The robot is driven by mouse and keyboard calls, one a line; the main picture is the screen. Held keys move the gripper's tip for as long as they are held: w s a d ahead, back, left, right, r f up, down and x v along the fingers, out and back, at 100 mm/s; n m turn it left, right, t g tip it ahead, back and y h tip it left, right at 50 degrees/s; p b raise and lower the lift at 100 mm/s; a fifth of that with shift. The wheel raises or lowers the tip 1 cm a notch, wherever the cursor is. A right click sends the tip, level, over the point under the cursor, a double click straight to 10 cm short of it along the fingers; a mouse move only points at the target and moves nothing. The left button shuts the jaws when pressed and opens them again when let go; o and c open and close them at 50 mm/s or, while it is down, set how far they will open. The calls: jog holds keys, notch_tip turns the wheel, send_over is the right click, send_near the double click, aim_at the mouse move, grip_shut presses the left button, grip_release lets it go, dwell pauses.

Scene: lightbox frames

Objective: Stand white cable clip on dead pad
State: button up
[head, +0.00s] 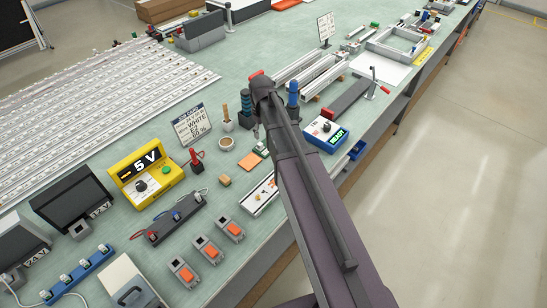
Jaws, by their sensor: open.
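My arm reaches up from the lower right, and my gripper (258,128) hangs at its far end over the bench, small, dark and partly hidden by the arm. It is open and I see nothing held in it. A narrow white strip with small orange and dark parts (262,194) lies just left of my arm, partly covered by it. I cannot tell for certain which small piece is the white cable clip, nor which pad is the dead one.
A job card (192,124) stands behind a yellow 5 V unit (145,177). Orange-topped switches (208,249) line the near left. A blue unit marked READY (326,133) stands right of my arm near the bench edge. Green bench surface (255,50) is clear beyond my gripper.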

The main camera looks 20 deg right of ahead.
jog(key=s+m, duration=0.5)
jog(key=s, duration=1.1)
jog(key=shift+s, duration=0.35)
jog(key=shift+d, duration=0.1)
